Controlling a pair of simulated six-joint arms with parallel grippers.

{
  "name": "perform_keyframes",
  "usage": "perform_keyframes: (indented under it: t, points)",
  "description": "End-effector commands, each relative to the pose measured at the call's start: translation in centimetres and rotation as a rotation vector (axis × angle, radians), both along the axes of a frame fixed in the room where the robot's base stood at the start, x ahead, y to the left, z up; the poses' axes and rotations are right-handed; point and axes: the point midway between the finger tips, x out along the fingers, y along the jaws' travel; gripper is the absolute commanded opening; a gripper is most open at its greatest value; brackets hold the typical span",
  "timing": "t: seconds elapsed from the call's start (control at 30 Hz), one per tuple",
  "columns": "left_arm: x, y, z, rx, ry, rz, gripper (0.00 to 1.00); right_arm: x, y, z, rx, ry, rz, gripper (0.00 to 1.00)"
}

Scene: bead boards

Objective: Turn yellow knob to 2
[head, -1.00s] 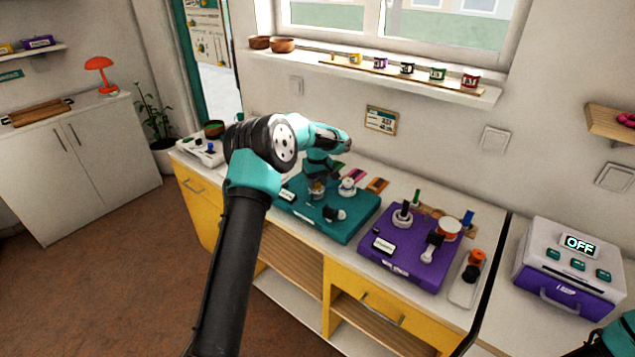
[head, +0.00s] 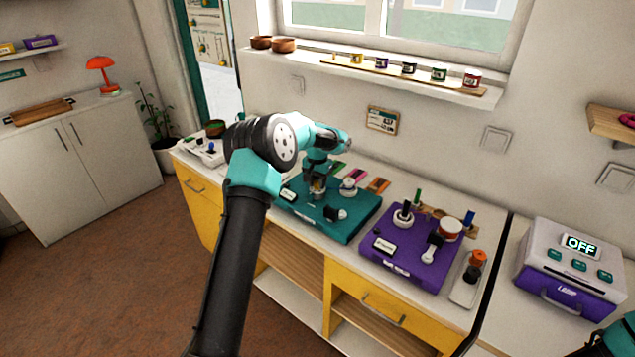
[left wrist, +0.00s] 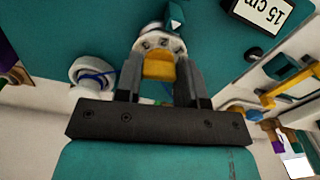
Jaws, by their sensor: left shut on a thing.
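The yellow knob (left wrist: 159,66) sits on a white numbered dial (left wrist: 152,42) on the teal board (head: 350,228). My left gripper (left wrist: 160,75) is around the knob, with one finger on each side, and is shut on it. In the head view my left gripper (head: 317,192) reaches down onto the teal board, and the yellow knob shows small between its fingers. Some numerals show on the dial, but I cannot tell which one the knob points to. My right gripper is not in view; only a bit of my right arm shows at the lower right corner.
A white round part with a blue ring (left wrist: 93,75) stands beside the dial. A label reading 15 cm (left wrist: 262,12) is close by. The purple board (head: 405,262) with pegs is to the right, and a box with an OFF display (head: 570,262) stands farther right.

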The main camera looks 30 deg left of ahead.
Motion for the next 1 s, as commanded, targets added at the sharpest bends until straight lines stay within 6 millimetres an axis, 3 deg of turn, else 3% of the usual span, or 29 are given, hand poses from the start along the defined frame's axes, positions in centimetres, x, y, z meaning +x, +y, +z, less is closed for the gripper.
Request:
perform_keyframes:
  t: [0.3,0.8,0.83,1.0]
  points:
    - [0.10,0.12,0.15,0.001,-0.004,-0.140,0.12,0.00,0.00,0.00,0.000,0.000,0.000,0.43]
    - [0.12,0.12,0.17,0.002,-0.005,-0.163,0.12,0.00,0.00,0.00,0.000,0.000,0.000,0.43]
    - [0.12,0.12,0.17,0.002,-0.005,-0.163,0.39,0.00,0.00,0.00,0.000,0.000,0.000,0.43]
    - [0.08,0.09,0.11,0.001,-0.003,-0.163,0.55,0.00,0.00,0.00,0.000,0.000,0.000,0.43]
